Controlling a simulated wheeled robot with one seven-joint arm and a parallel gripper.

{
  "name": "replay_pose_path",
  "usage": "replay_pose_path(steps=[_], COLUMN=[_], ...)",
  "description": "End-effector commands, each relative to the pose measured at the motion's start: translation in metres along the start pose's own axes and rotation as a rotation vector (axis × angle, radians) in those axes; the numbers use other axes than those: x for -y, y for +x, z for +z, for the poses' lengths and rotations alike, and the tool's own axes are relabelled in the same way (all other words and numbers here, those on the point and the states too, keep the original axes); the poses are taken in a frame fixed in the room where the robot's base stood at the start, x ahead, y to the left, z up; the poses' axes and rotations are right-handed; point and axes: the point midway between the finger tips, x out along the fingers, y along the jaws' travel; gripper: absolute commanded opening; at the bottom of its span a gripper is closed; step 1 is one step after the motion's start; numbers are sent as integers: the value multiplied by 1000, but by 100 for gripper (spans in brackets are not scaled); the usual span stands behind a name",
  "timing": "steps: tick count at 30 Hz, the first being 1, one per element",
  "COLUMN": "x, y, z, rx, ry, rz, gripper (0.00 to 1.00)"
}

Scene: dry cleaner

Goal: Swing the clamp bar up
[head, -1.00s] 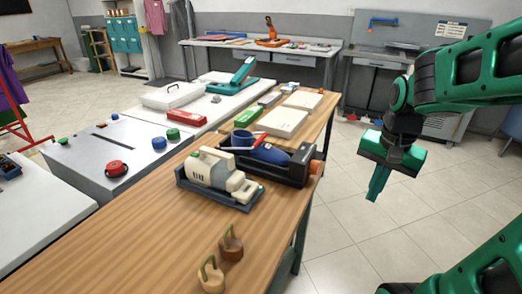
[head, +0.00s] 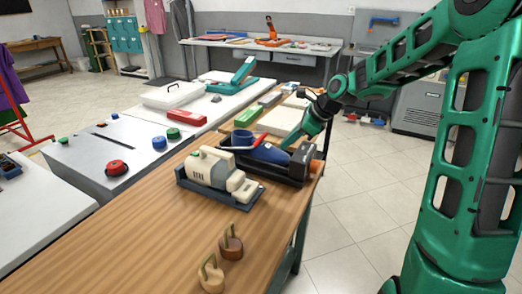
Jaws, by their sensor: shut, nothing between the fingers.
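A dark clamp-like device (head: 288,172) lies on the wooden table with an orange end piece (head: 316,165) at its right. A blue piece (head: 268,153) rests along its top, and a red bar (head: 256,141) slants up beside it. I cannot tell for sure which part is the clamp bar. My gripper (head: 290,142) is shut and empty, pointing down and left just above the device's back edge, near the blue piece. Whether its tips touch the device cannot be told.
A cream and grey appliance (head: 218,174) sits in front of the device. A blue mug (head: 242,139) and white boxes (head: 282,121) stand behind it. The floor right of the table is clear.

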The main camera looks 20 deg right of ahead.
Motion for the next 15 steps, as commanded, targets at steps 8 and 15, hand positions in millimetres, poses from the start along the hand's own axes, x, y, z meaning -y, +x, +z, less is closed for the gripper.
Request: replay_pose_path(steps=[8,15], x=[18,19], y=[12,13], z=[28,31], rx=[119,129], ry=[191,209], rz=[14,16], gripper=[0,0])
